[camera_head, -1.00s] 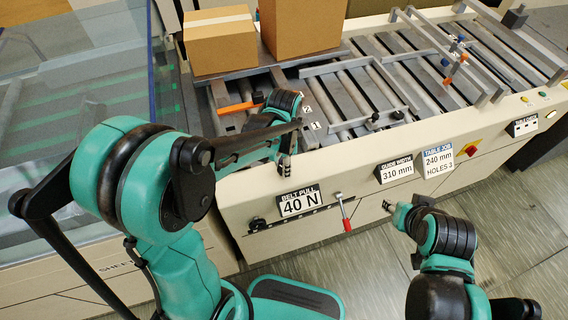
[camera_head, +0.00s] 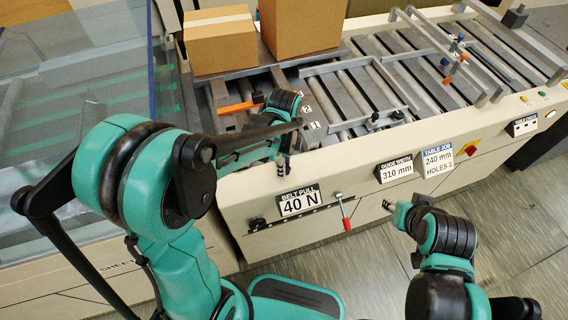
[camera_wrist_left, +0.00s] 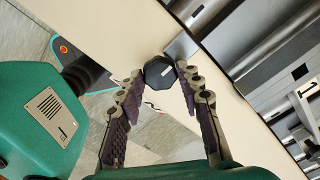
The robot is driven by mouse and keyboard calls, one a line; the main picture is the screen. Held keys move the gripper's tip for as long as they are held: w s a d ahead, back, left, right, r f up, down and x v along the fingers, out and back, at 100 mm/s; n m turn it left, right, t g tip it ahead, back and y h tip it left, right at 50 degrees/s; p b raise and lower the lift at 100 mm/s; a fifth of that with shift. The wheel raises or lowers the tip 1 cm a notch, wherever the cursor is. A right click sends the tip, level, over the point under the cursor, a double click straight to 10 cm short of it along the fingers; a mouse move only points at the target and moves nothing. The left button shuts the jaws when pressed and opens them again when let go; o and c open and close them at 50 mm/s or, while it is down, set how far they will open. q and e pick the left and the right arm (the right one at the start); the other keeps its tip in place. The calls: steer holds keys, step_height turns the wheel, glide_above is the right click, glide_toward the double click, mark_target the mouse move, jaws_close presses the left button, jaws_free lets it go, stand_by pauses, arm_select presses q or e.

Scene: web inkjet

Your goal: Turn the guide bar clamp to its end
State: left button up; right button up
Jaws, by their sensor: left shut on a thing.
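The guide bar clamp appears to be the black faceted knob (camera_wrist_left: 158,72) with a short white mark on its face, seen in the left wrist view. It sits at the end of a grey metal block by the cream machine edge. My left gripper (camera_wrist_left: 160,88) is shut on this knob, one finger at each side. In the head view my left gripper (camera_head: 283,163) is at the machine's front edge, and my own arm hides the knob there. My right gripper (camera_head: 388,206) is in front of the machine, apart from it; its finger opening is unclear.
Two cardboard boxes (camera_head: 222,42) stand at the back. A guide bar with black knobs (camera_head: 374,121) lies over the rollers. The front panel carries a "40 N" sign (camera_head: 298,204), a red-handled lever (camera_head: 345,217) and a "310 mm" sign (camera_head: 396,170). Floor is clear at the lower right.

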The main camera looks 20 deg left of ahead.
stand_by(0.3)
arm_select(q)
steer(key=o, duration=1.1)
steer(key=shift+o, duration=0.2)
steer(key=shift+r, duration=0.1)
step_height(320, 180, up, 12)
steer(key=s+a+f+n+t, duration=0.1)
steer(key=s+a+n+t, duration=0.1)
steer(key=s+n, duration=0.3)
steer(key=s+a+f+n+t, duration=0.1)
steer(key=s+n+t, duration=0.4)
steer(key=n, duration=0.8)
steer(key=shift+s+a+f+b, duration=0.2)
steer(key=shift+s+a+b, duration=0.15)
steer(key=shift+a, duration=0.4)
